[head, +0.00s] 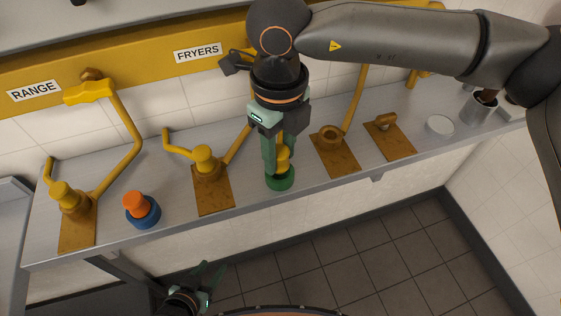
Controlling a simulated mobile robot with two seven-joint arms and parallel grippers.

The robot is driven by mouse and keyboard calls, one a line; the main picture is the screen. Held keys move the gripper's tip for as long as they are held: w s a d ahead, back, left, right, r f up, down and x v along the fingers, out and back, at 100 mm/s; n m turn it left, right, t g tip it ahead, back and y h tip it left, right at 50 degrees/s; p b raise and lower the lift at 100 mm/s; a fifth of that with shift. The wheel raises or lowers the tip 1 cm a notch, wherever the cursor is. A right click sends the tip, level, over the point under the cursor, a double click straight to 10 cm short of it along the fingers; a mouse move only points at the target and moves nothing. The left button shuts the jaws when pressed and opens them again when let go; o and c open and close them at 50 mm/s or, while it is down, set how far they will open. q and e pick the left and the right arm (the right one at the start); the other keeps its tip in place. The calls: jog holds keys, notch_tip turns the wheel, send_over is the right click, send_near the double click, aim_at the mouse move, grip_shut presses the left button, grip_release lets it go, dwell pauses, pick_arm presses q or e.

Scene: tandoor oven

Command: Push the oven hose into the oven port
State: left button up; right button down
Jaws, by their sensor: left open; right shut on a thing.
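My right gripper (276,160) reaches down over the middle of the shelf and is shut on a yellow piece (284,157). A round green part (280,179) lies directly under it; whether it touches the shelf is unclear. The fingers hide part of the held piece, and I cannot tell if it is the oven hose. To its right, a rusty plate carries an open brown ring port (331,133) with a yellow pipe (356,98) rising behind it. No oven label shows, so I cannot confirm the oven port. My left gripper (210,274) is open and empty, low in front of the shelf.
Yellow valve fittings stand under the RANGE sign (34,89) and FRYERS sign (198,53). An orange-and-blue piece (141,210) sits between them. A plate with a small brown fitting (386,121), a white dish (440,126) and a metal cup (481,108) are right. Tiled floor is clear.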

aim_at(280, 150)
jog(key=shift+r+p, duration=0.8)
jog(key=shift+r, duration=1.25)
pick_arm(q)
jog(key=shift+r, duration=0.85)
